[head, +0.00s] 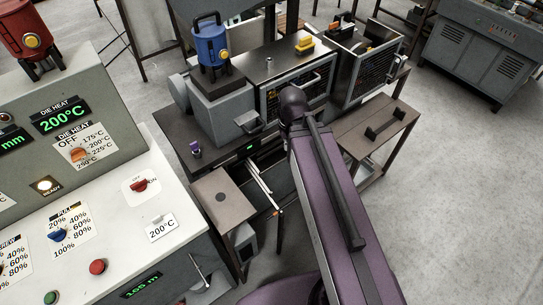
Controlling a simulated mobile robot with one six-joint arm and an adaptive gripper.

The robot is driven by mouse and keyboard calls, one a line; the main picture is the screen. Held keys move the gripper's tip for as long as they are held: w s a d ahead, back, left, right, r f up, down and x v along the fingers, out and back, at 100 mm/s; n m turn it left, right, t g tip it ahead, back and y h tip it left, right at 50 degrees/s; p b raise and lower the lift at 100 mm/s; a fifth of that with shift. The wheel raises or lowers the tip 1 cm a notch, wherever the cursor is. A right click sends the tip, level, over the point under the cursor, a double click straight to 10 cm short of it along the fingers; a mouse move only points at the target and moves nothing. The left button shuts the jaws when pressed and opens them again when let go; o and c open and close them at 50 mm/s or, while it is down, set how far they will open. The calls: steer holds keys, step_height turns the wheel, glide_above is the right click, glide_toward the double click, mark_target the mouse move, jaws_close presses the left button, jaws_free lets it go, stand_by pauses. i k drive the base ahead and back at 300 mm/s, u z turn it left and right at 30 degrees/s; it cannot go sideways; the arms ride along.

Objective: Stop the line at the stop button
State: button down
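A red round push button (97,266) stands on the white sloping top of the control console (122,228) at the lower left, and I take it for the stop button; no label on it can be read. A green push button (51,297) sits to its left at the bottom edge. The purple link of my own arm runs from the bottom edge up to the middle right, over the machine. My gripper does not show, so its state and its distance from the red button cannot be seen.
The console also carries a pull dial (58,235), a red on/off switch (140,185) and a die heat dial (78,154); the display (60,117) reads 200°C. The extrusion machine (222,105) stands behind. Grey floor is clear at right, before a grey cabinet (478,50).

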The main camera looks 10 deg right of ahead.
mark_target(97, 266)
steer(key=k, duration=0.65)
steer(key=u, duration=2.7)
